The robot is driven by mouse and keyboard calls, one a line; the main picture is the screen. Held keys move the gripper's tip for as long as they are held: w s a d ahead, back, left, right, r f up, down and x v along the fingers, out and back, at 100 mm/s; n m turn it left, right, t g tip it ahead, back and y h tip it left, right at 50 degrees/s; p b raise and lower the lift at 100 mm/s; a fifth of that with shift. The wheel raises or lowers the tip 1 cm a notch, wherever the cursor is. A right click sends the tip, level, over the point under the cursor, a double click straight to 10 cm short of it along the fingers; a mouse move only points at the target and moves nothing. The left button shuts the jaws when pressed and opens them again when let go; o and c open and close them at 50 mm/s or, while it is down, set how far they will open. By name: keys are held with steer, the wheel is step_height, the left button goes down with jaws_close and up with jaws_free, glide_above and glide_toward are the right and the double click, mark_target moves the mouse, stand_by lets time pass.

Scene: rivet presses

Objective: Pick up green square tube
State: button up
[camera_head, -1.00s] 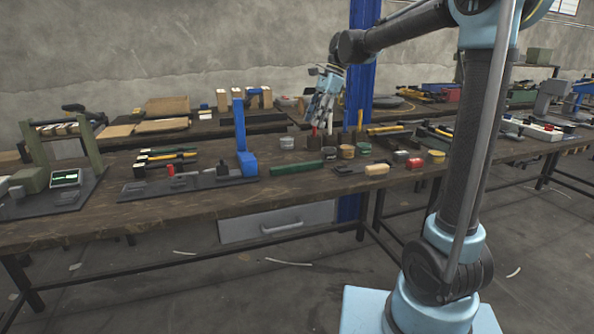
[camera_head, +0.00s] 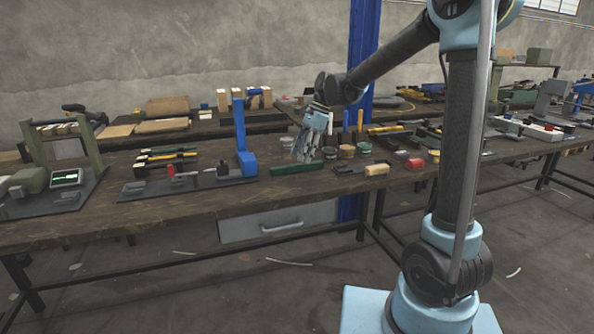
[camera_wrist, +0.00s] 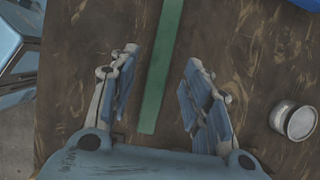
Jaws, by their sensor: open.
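The green square tube (camera_head: 290,169) lies flat on the wooden workbench near its front edge. In the wrist view the tube (camera_wrist: 162,70) runs lengthwise between the two fingers. My gripper (camera_head: 303,153) hangs over the tube, fingers down. In the wrist view my gripper (camera_wrist: 160,65) is open with a finger on each side of the tube and nothing held. The tube appears below the fingertips, though the exact height gap is hard to judge. The gripper hides part of the tube in the head view.
A round tin (camera_wrist: 293,120) stands on the bench right of the fingers in the wrist view. The blue press (camera_head: 245,150) stands left of the gripper. The bench front has a drawer (camera_head: 280,222).

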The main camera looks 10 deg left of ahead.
mark_target(297, 165)
steer(key=shift+x, duration=1.9)
steer(key=shift+c, duration=0.3)
jaws_close()
steer(key=shift+r, duration=0.15)
